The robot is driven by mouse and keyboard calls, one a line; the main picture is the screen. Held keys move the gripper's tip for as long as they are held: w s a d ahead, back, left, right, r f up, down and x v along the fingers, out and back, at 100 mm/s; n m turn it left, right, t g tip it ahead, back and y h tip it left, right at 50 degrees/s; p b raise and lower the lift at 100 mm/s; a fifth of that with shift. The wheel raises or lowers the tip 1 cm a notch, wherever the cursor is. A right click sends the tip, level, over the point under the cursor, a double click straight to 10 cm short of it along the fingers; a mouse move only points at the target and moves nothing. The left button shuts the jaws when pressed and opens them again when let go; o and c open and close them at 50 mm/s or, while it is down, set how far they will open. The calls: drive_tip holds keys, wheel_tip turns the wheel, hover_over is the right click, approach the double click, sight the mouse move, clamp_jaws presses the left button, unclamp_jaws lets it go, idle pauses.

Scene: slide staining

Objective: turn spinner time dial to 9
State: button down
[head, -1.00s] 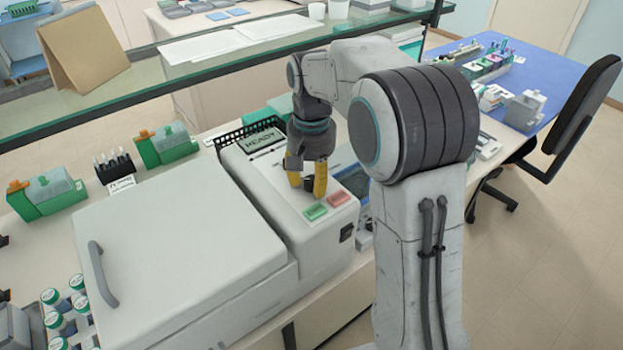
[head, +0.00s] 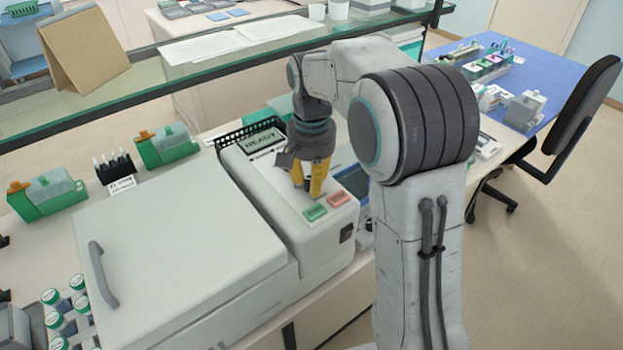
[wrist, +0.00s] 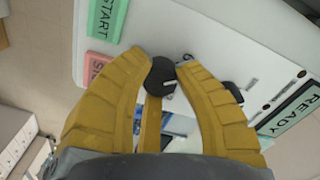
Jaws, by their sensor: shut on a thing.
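The spinner (head: 290,205) is a white machine with a grey lid to its left in the head view. Its time dial (wrist: 162,77) is a dark round knob in the wrist view. My gripper (wrist: 162,66) is shut on the dial, with yellow fingertips at opposite sides of it. In the head view my gripper (head: 308,194) points down onto the panel and hides the dial. Part of a printed mark shows beside the dial, but I cannot read the dial's setting.
A green START button (head: 315,212) and a red button (head: 339,198) lie close to my fingers. A READY display (head: 262,141) is behind them. A second dark knob (wrist: 231,94) shows beside one finger. A glass shelf (head: 200,65) crosses behind the machine.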

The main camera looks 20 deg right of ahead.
drive_tip(key=m, duration=0.7)
drive_tip(key=shift+s+f, duration=0.1)
drive_tip(key=shift+f, duration=0.05)
idle(0.4)
drive_tip(key=c, duration=0.9)
unclamp_jaws()
drive_tip(key=shift+o, duration=0.2)
drive_tip(key=shift+r, duration=0.2)
wheel_tip(320, 180, up, 12)
drive_tip(key=shift+f, duration=0.1)
